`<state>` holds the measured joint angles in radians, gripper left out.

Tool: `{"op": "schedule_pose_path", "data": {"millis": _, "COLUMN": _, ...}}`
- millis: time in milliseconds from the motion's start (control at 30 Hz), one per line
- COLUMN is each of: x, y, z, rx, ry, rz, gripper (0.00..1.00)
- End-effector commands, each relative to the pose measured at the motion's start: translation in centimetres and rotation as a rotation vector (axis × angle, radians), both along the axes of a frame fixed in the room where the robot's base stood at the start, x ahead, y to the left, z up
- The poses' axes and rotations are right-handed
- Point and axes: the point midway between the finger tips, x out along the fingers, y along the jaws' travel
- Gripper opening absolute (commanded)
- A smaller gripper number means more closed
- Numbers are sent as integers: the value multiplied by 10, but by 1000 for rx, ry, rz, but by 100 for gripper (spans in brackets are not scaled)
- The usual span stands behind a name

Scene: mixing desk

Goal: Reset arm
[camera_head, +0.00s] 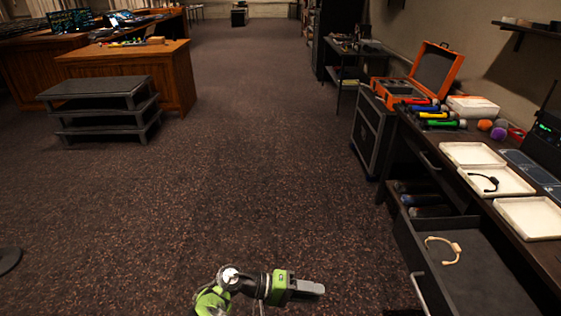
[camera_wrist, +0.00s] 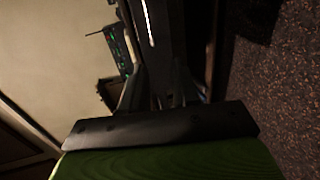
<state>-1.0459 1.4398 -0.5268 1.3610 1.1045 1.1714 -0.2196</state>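My gripper (camera_head: 308,288) is over the carpet at the bottom of the head view, left of the desk and its open drawer (camera_head: 476,284). It points to the right and touches nothing that I can see. In the wrist view, the two dark fingers of my gripper (camera_wrist: 160,85) stand apart, with nothing visible held between them. The dark background hides their tips in part.
The open drawer juts out beside my gripper and holds a beige headset microphone (camera_head: 443,249). White trays (camera_head: 528,219), one with a black headset microphone (camera_head: 484,181), lie on the desk. The carpet (camera_head: 230,150) ahead is clear; dark steps (camera_head: 100,108) stand left.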

Motion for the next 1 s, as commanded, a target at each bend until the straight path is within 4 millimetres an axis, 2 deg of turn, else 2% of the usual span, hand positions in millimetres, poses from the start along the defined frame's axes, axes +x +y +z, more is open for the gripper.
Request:
{"op": "schedule_pose_path", "data": {"millis": 367, "x": 3, "y": -23, "z": 49, "rx": 192, "ry": 50, "rz": -96, "gripper": 30}}
{"op": "schedule_pose_path", "data": {"millis": 567, "x": 0, "y": -44, "z": 94, "rx": 388, "ry": 74, "rz": -154, "gripper": 30}}
{"op": "schedule_pose_path", "data": {"millis": 767, "x": -21, "y": -74, "z": 169, "rx": 709, "ry": 57, "rz": -180, "gripper": 30}}
{"op": "schedule_pose_path", "data": {"millis": 867, "x": -40, "y": -86, "z": 210, "rx": 875, "ry": 17, "rz": -153, "gripper": 30}}
{"op": "schedule_pose_path", "data": {"millis": 1000, "x": -75, "y": -96, "z": 264, "rx": 1072, "ry": -75, "rz": -74, "gripper": 30}}
